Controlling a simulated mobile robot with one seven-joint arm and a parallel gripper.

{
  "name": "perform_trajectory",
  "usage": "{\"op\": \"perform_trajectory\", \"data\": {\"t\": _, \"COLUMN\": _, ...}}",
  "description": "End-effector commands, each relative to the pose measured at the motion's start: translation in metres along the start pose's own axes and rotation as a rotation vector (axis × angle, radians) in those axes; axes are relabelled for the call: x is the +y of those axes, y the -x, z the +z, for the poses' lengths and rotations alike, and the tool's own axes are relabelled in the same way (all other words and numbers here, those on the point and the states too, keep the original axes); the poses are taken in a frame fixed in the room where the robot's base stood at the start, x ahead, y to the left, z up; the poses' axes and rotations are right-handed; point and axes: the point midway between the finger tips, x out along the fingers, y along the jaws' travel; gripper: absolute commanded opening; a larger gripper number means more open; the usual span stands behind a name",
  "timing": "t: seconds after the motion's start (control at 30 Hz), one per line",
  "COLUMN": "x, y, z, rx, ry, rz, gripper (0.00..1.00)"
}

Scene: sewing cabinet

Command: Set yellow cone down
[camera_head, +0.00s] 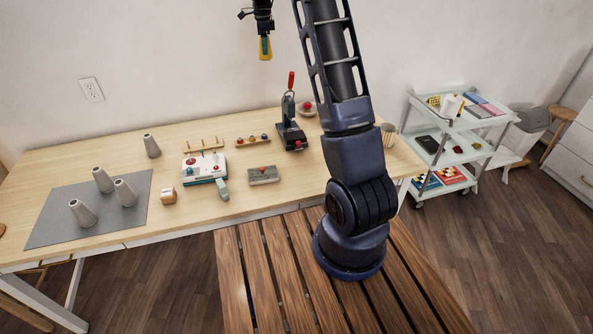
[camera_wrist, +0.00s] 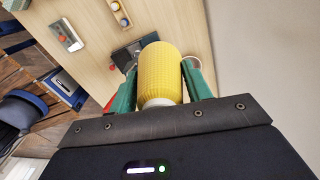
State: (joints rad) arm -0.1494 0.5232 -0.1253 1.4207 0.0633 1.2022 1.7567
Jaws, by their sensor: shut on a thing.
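The yellow cone (camera_head: 265,48) is held by my gripper (camera_head: 265,40), high above the table near the back wall in the head view. In the wrist view the yellow cone (camera_wrist: 160,75) fills the space between the green fingers of my gripper (camera_wrist: 160,85), which press on it from both sides. It touches nothing else that I can see. Its far end is hidden in the wrist view.
A light wood table (camera_head: 130,225) holds a grey mat (camera_head: 60,222) with several grey cones (camera_head: 103,180). Another grey cone (camera_head: 151,146) stands behind it.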

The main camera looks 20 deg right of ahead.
Motion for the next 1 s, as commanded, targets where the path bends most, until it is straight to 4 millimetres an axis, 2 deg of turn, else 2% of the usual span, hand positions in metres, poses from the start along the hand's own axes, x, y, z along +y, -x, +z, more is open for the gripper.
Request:
{"op": "perform_trajectory", "data": {"t": 0.13, "x": 0.038, "y": 0.009, "z": -0.011, "rx": -0.001, "ry": 0.016, "rz": -0.001, "gripper": 0.25}}
{"op": "perform_trajectory", "data": {"t": 0.4, "x": 0.112, "y": 0.014, "z": -0.031, "rx": 0.000, "ry": 0.051, "rz": -0.002, "gripper": 0.25}}
{"op": "perform_trajectory", "data": {"t": 0.8, "x": 0.230, "y": 0.006, "z": -0.061, "rx": -0.002, "ry": 0.108, "rz": -0.001, "gripper": 0.25}}
{"op": "perform_trajectory", "data": {"t": 1.0, "x": 0.277, "y": -0.003, "z": -0.073, "rx": -0.002, "ry": 0.134, "rz": -0.001, "gripper": 0.25}}
